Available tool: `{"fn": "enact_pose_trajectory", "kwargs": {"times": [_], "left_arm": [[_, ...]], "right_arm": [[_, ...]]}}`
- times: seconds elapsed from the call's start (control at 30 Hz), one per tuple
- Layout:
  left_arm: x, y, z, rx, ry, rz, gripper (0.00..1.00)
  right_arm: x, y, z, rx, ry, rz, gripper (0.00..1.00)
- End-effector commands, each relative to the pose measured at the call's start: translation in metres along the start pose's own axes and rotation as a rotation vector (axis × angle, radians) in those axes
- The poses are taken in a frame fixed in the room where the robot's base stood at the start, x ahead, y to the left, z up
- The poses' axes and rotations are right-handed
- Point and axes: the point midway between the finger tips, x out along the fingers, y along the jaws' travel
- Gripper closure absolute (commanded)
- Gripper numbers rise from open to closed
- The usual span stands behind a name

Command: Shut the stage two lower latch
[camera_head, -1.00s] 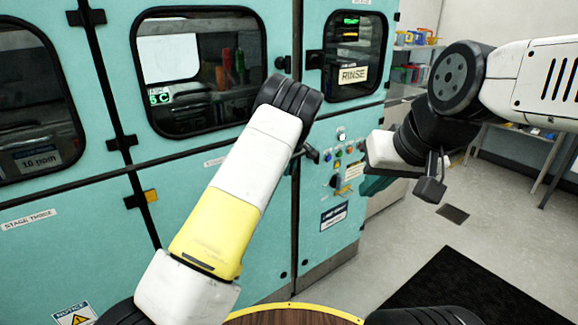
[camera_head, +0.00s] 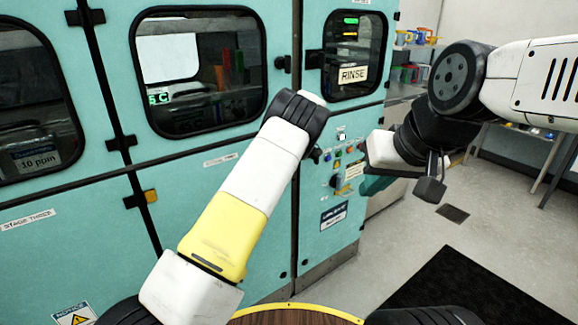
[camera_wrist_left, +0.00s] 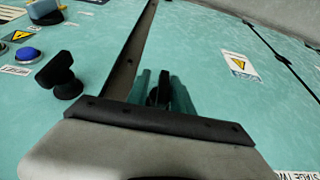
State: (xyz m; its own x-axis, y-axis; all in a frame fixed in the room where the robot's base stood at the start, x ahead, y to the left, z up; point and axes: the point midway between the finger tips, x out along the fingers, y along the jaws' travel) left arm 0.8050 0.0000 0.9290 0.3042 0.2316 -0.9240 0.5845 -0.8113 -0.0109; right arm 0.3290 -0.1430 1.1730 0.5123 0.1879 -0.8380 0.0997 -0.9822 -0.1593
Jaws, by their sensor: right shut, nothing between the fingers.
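The lower stage two door (camera_head: 230,215) is teal and appears flush with its frame. A black T-shaped latch handle (camera_wrist_left: 60,75) stands on the panel beside the door seam in the left wrist view. In the head view the latch (camera_head: 316,155) shows just right of my left wrist. My left gripper (camera_wrist_left: 162,92) is in front of the door near the seam, apart from the handle. Its teal fingers flank something dark, and their opening is unclear. The head view hides them behind the wrist. My right gripper (camera_head: 376,185) is shut and empty, right of the control panel.
Coloured buttons (camera_head: 338,154) and labels sit on the panel right of the seam; a blue button (camera_wrist_left: 28,54) is close to the handle. The rinse window (camera_head: 354,57) is above. A dark mat (camera_head: 470,285) lies on the open floor at right.

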Motion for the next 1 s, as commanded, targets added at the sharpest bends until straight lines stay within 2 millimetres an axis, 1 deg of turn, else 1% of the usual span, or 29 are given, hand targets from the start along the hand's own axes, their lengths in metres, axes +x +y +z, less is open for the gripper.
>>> {"fn": "enact_pose_trajectory", "kwargs": {"times": [0.03,0.33,0.43,0.57,0.8,0.9,1.0], "left_arm": [[-0.003,-0.004,-0.011,-0.005,0.016,-0.001,0.65],[-0.001,-0.004,-0.006,-0.003,0.008,-0.004,0.65],[-0.005,-0.003,-0.005,-0.003,0.007,-0.003,0.65],[-0.023,-0.003,-0.006,-0.003,0.008,-0.002,0.65],[-0.063,-0.004,-0.007,-0.004,0.010,-0.002,0.65],[-0.073,-0.004,-0.008,-0.005,0.011,-0.004,0.65],[-0.078,-0.005,-0.008,-0.005,0.010,-0.005,0.65]], "right_arm": [[0.000,0.000,0.000,0.000,0.000,0.000,1.00],[0.000,0.000,0.000,0.000,0.000,0.000,1.00],[0.000,0.000,0.000,0.000,0.000,0.000,1.00],[0.000,0.000,0.000,0.000,0.000,0.000,1.00],[0.000,0.000,0.000,0.000,0.000,0.000,1.00],[0.000,0.000,0.000,0.000,0.000,0.000,1.00],[0.000,0.000,0.000,0.000,0.000,0.000,1.00]]}}
